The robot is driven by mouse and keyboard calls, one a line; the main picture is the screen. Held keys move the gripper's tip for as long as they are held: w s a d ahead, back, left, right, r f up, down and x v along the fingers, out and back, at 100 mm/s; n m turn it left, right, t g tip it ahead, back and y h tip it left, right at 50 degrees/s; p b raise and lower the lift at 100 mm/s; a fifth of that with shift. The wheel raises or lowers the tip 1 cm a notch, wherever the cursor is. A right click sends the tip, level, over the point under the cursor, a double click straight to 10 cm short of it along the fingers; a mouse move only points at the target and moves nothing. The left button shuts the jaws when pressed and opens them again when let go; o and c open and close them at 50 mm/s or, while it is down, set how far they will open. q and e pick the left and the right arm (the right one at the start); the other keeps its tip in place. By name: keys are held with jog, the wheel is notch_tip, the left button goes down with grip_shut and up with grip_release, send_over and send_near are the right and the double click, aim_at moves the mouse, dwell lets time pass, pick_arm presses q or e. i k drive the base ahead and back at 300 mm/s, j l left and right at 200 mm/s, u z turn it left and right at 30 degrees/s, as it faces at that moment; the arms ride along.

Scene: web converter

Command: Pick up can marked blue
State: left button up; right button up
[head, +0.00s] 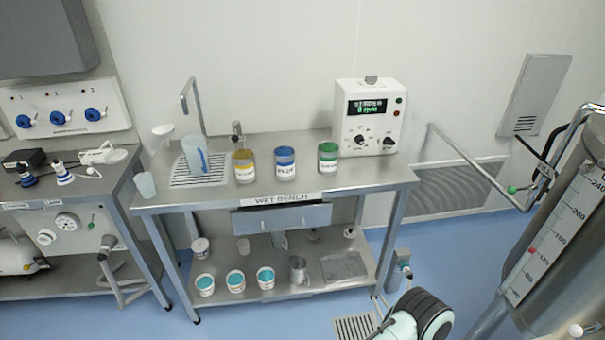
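The can marked blue (285,163) stands upright on the wet bench, in the middle of a row of three cans. It has a blue band and lid and a white label. A yellow-marked can (244,166) stands to its left, and a green-marked can (328,157) to its right. The three cans stand apart from each other. Part of my arm shows at the bottom, right of the middle, well below and away from the bench top. Neither gripper's fingers can be seen.
The wet bench (375,178) also carries a white control box (370,117), a blue-handled jug (194,155) on a drain grid and a tall tap. Its front edge before the cans is clear. A lower shelf holds several tubs. A large graduated cylinder (565,225) stands at right.

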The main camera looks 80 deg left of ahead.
aim_at(284, 156)
jog(key=i+l+u, duration=0.15)
jog(key=u, duration=2.85)
